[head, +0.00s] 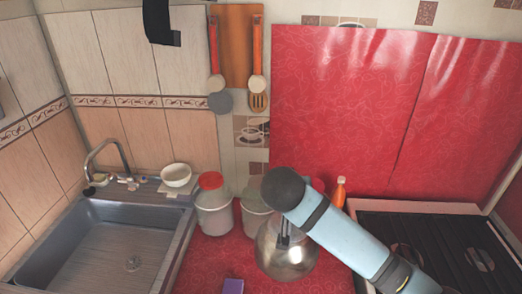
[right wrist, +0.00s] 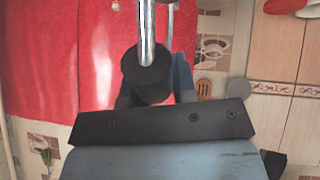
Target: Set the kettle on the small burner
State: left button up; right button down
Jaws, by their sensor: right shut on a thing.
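The silver, round kettle (head: 288,258) is in the lower middle of the head view, above or on the red counter left of the stove; I cannot tell whether it touches. My right arm reaches over it, and my right gripper (head: 284,230) is at its top. In the right wrist view my right gripper (right wrist: 153,80) is shut on a dark part of the kettle, with a shiny metal bar (right wrist: 147,30) running up from it. The black stove (head: 452,236) is at the right; a round burner (head: 480,259) shows there, and my arm hides part of the stovetop. My left gripper is not in view.
A red-lidded canister (head: 213,205) and a second canister (head: 256,214) stand close left of the kettle. An orange bottle (head: 339,192) stands behind my arm. A purple block (head: 233,286) lies in front. The sink (head: 130,262) is at the left.

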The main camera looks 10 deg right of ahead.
jog(key=s+d+f, duration=0.1)
jog(key=s+d+f+n+y, duration=0.1)
jog(key=f, duration=0.1)
jog(key=s+d+f+n+y, duration=0.1)
jog(key=d+f, duration=0.1)
jog(key=shift+s+f, duration=0.1)
jog(key=shift+f, duration=0.05)
jog(key=s+d+f+n+t+y, duration=0.1)
jog(key=s+d+f+n+y, duration=0.1)
jog(key=s, duration=0.3)
jog(key=shift+s+d+f+n, duration=0.3)
jog(key=shift+d+f+n, duration=0.4)
jog(key=shift+d+f, duration=0.2)
jog(key=shift+r, duration=0.1)
